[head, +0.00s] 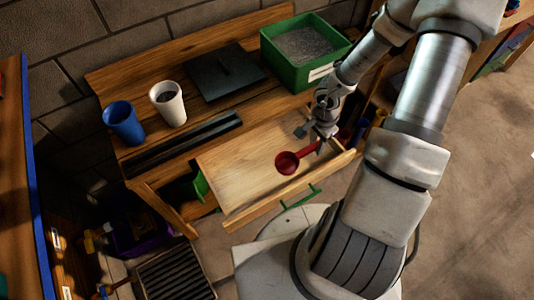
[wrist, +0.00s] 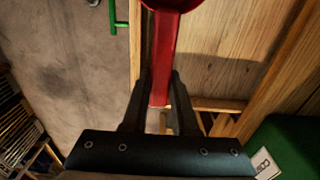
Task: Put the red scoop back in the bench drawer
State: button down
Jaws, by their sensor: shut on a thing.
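The red scoop (head: 288,162) is over the open bench drawer (head: 240,172) in the head view, its bowl to the left and its handle toward my gripper. My gripper (head: 318,140) is shut on the handle. In the wrist view the red handle (wrist: 165,60) runs up from between the two fingers (wrist: 159,100), and the bowl is cut off at the top edge. The drawer's pale wooden floor (wrist: 215,60) shows beyond it. I cannot tell how high the scoop is above the floor. The drawer's green handle (head: 300,198) is on its front.
On the bench stand a blue cup (head: 123,122), a white cup (head: 167,103), a dark flat plate (head: 222,72) and a green bin (head: 303,48) of grey granules. Small coloured things (head: 360,130) lie at the drawer's right end. The drawer's left part is bare.

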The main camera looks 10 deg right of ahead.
jog(key=w+a+f+b, duration=0.1)
jog(key=a+f+b, duration=0.1)
jog(key=a, duration=0.1)
jog(key=w+a+f+b, duration=0.1)
jog(key=a+f+b, duration=0.1)
jog(key=a, duration=0.2)
jog(key=w+a+f+b, duration=0.1)
jog(key=a+f+b, duration=0.1)
jog(key=a+f, duration=0.1)
jog(key=shift+w+a, duration=0.2)
jog(key=shift+a, duration=0.3)
notch_tip(320, 180, down, 4)
jog(key=shift+f+b, duration=0.1)
jog(key=shift+b, duration=1.15)
jog(key=c, duration=0.7)
grip_release()
notch_tip(320, 180, up, 12)
jog(key=p, duration=0.7)
jog(key=shift+a+r, duration=0.1)
jog(key=shift+r, duration=0.1)
